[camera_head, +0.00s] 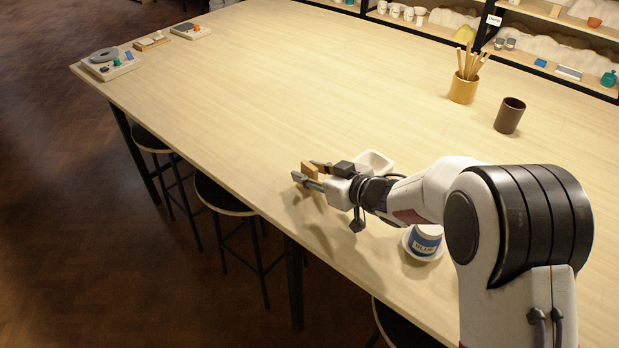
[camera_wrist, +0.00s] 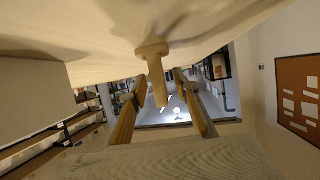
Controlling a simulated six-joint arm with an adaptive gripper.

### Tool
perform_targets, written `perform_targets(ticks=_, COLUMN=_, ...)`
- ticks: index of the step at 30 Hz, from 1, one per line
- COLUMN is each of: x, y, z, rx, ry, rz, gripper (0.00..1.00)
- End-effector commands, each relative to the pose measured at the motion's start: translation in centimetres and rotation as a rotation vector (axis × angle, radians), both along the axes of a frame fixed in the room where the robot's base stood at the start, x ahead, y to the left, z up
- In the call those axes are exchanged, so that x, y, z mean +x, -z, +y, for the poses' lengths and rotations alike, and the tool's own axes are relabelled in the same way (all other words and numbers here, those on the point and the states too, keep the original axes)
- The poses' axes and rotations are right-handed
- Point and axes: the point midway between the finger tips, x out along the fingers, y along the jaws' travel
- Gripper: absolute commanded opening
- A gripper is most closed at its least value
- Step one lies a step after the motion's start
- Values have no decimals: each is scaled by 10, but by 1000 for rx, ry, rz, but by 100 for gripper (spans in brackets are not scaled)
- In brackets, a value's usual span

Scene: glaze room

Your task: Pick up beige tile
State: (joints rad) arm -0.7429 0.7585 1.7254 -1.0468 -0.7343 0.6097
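My gripper (camera_head: 306,175) reaches left, low over the near part of the table. Its two fingers are apart, with a small tan wooden-looking piece (camera_head: 309,168) at the fingertips. In the wrist view this tan piece (camera_wrist: 157,80) has a narrow stem and a wider end against the table surface, which lies at the top of that view. The stem is between the fingers of my gripper (camera_wrist: 160,82), with a gap visible at the right finger; contact at the left is unclear. I cannot make out a separate flat beige tile, nor tell whether this piece is it.
A white dish (camera_head: 376,161) stands just behind my gripper. A blue-labelled cup (camera_head: 426,239) is near my arm. A tan pot with sticks (camera_head: 463,88) and a dark cup (camera_head: 510,115) stand farther back. The left half of the table (camera_head: 230,90) is mostly clear.

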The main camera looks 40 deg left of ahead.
Motion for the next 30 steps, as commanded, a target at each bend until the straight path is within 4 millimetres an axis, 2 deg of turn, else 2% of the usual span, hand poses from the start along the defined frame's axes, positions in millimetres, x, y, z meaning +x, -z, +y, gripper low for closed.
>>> perform_targets(ticks=10, x=0, y=0, z=0, rx=0, ry=0, rz=0, gripper=31)
perform_targets(ticks=11, x=0, y=0, z=0, rx=0, ry=0, rz=0, gripper=25)
perform_targets(ticks=14, x=0, y=0, z=0, rx=0, ry=0, rz=0, gripper=0)
perform_targets(ticks=30, x=0, y=-7, z=0, rx=2, ry=0, rz=-1, gripper=0)
